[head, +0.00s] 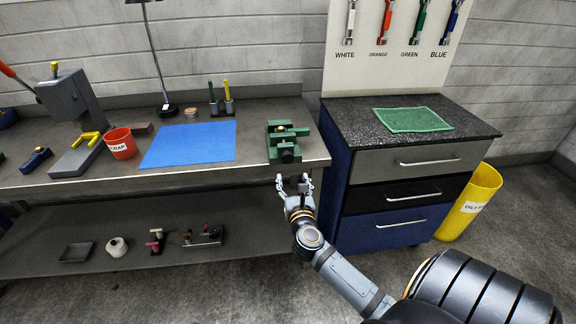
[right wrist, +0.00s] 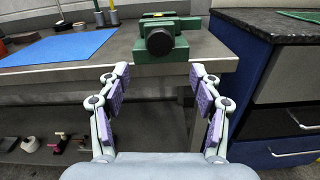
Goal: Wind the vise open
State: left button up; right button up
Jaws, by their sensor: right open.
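The green vise (head: 286,141) stands at the right front corner of the workbench in the head view. A dark round screw head (right wrist: 159,41) faces me at the vise's front in the right wrist view, with part of the green body around it. My right gripper (head: 294,183) is open and empty, just in front of and below the bench edge. In the right wrist view its two purple-padded fingers (right wrist: 160,82) are spread apart below the screw head, not touching it. Whether the vise jaws are apart is hard to tell. My left gripper is out of view.
A blue mat (head: 189,144), a red scrap cup (head: 120,143) and a lamp (head: 167,108) are on the bench (head: 240,170). A blue drawer cabinet (head: 385,225) stands close on the right, a yellow bin (head: 470,203) beyond it. Small parts lie on the lower shelf (head: 70,225).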

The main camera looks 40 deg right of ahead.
aim_at(288, 159)
jog(key=p+x, duration=0.1)
jog(key=x, duration=0.9)
jog(key=shift+w, duration=0.25)
jog(key=shift+c, duration=0.3)
